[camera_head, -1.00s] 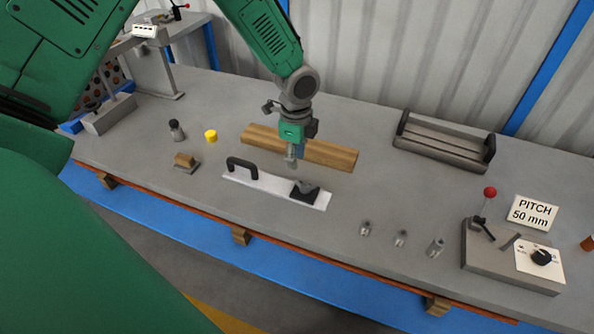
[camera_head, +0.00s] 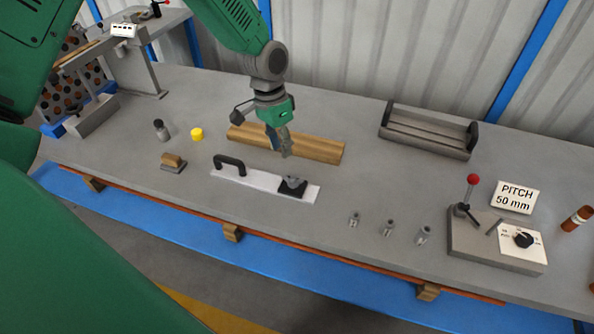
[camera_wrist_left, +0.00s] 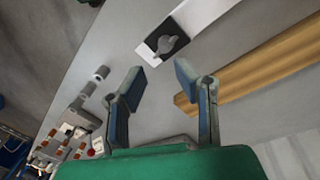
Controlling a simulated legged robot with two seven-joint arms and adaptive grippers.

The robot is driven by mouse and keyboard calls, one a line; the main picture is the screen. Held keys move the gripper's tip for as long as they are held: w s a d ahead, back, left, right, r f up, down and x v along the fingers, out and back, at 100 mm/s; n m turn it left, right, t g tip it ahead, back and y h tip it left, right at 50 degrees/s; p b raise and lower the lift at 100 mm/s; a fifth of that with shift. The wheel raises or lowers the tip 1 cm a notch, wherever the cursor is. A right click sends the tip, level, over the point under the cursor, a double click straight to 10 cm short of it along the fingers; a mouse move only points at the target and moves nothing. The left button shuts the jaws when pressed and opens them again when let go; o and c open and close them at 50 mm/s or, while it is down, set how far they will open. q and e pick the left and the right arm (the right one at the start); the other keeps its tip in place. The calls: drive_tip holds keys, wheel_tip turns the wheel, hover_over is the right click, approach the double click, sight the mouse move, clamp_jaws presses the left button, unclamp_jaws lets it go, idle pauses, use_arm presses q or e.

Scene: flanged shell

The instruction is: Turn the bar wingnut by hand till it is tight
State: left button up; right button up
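The bar wingnut (camera_head: 292,180) is a small grey winged piece on a black square block at the right end of a white plate (camera_head: 262,181). It also shows in the left wrist view (camera_wrist_left: 166,43), ahead of the fingers. My left gripper (camera_head: 286,153) hangs above the bench behind the wingnut, near the wooden beam, not touching the nut. In the left wrist view its two blue-padded fingers (camera_wrist_left: 160,84) stand apart with nothing between them. My right gripper shows in neither view.
A black handle (camera_head: 229,163) stands on the plate's left part. A wooden beam (camera_head: 318,149) lies behind the plate. Several small metal fittings (camera_head: 388,227) stand to the right. A control box (camera_head: 497,240) with a red-knobbed lever is further right. A grey vise-like tray (camera_head: 428,132) is at the back.

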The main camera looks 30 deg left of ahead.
sight(299, 179)
use_arm(q)
drive_tip(key=d+f+n+h, duration=0.1)
drive_tip(key=f+n, duration=0.3)
drive_tip(key=n, duration=0.4)
drive_tip(key=w+d+f+n+t+p, duration=0.1)
drive_tip(key=f+n, duration=0.3)
drive_tip(key=n, duration=0.4)
drive_tip(key=w+d+f+n+h, duration=0.1)
drive_tip(key=f+n, duration=0.3)
drive_tip(key=n, duration=0.4)
drive_tip(key=shift+w+d+n+t+h+p, duration=0.1)
drive_tip(key=shift+d+n+t+h+p, duration=0.2)
drive_tip(key=shift+d+n+p, duration=0.1)
drive_tip(key=shift+c, duration=0.4)
clamp_jaws()
